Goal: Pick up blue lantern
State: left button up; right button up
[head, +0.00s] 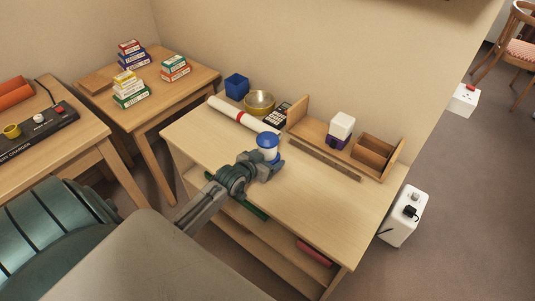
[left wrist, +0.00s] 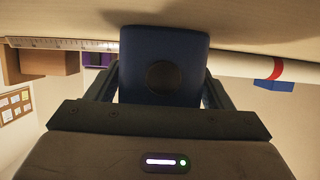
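The blue lantern (head: 268,142) stands on the wooden desk, with a blue cap and a white middle. In the left wrist view a dark blue face of the lantern (left wrist: 163,65) with a round dark spot fills the space between the fingers. My left gripper (head: 267,166) is at the lantern's near side and hides its lower part. In the left wrist view the left gripper (left wrist: 162,92) has one finger on each side of the lantern, very close to it. I cannot tell whether they press on it. My right gripper is not in view.
A wooden organizer (head: 300,127) and ruler (head: 325,160) lie to the right. The desk's right front (head: 335,210) is clear.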

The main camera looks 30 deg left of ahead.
pick_arm(q)
jog(key=c, duration=0.7)
jog(key=shift+c, duration=1)
jog(key=shift+r, duration=0.1)
